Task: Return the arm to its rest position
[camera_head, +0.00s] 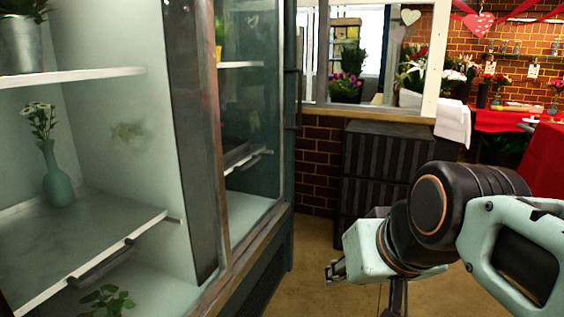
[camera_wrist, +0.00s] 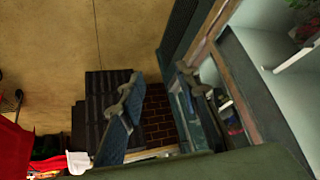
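My arm reaches in from the right side of the head view, bent, with its wrist low in front of the dark slatted cabinet. My gripper (camera_wrist: 160,82) shows in the wrist view with its two fingers apart and nothing between them. Through the gap I see floor, brick wall and part of the dark cabinet. In the head view the fingers are mostly hidden behind the wrist housing. The arm is clear of the glass-fronted display cooler (camera_head: 207,170) on the left.
A teal vase (camera_head: 57,176) with white flowers stands on a cooler shelf. The dark slatted cabinet (camera_head: 383,160) stands against the brick wall (camera_head: 317,165). A red-covered table (camera_head: 545,165) is at the right. The tan floor (camera_head: 315,275) between cooler and arm is clear.

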